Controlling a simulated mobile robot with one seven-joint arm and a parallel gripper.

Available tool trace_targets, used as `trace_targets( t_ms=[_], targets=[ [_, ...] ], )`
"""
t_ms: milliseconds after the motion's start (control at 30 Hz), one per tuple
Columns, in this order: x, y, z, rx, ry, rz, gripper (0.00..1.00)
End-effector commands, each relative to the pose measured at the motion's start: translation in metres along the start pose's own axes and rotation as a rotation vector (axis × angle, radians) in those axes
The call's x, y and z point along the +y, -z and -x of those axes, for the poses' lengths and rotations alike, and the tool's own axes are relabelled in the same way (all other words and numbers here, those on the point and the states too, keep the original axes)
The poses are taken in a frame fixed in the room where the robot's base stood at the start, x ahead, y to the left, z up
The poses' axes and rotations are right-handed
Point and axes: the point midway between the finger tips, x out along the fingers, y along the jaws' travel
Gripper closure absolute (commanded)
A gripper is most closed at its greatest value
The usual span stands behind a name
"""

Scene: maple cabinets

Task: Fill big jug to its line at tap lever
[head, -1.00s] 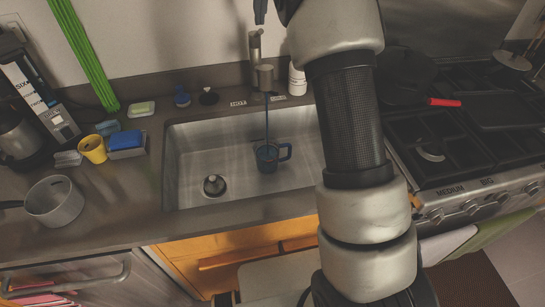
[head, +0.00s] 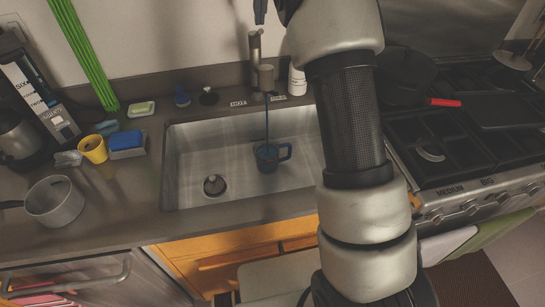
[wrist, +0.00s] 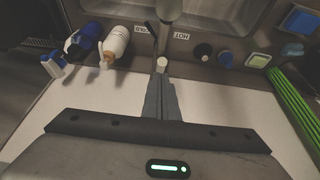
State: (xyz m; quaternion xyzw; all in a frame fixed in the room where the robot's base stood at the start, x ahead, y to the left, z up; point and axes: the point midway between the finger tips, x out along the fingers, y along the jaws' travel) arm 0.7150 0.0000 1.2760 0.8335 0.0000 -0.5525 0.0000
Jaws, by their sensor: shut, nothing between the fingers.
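The big jug (head: 267,160), dark with a blue inside and its handle to the right, stands upright in the sink under the tap (head: 255,60). A thin blue stream (head: 267,125) runs from the spout into it. Its line and the exact level are too small to tell. My gripper (head: 260,14) shows only as dark fingertips at the top edge, above the tap. In the wrist view my gripper (wrist: 162,78) is shut and empty, its tips close to a pale round tap part (wrist: 162,62); I cannot tell if they touch.
HOT (head: 238,103) and COLD labels lie behind the sink (head: 190,165). A white bottle (head: 297,80) stands right of the tap. A yellow cup (head: 93,149), blue sponge box (head: 127,145) and pot (head: 54,202) are left. The stove (head: 460,150) is right.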

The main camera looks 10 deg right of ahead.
Motion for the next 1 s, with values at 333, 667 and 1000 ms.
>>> trace_targets(
  t_ms=[333,667,1000],
  targets=[
    [0.000,0.000,0.000,0.000,0.000,0.000,1.00],
    [0.000,-0.009,-0.021,-0.002,0.000,0.000,1.00],
    [0.000,-0.007,-0.017,0.001,0.000,0.000,1.00]
  ],
)
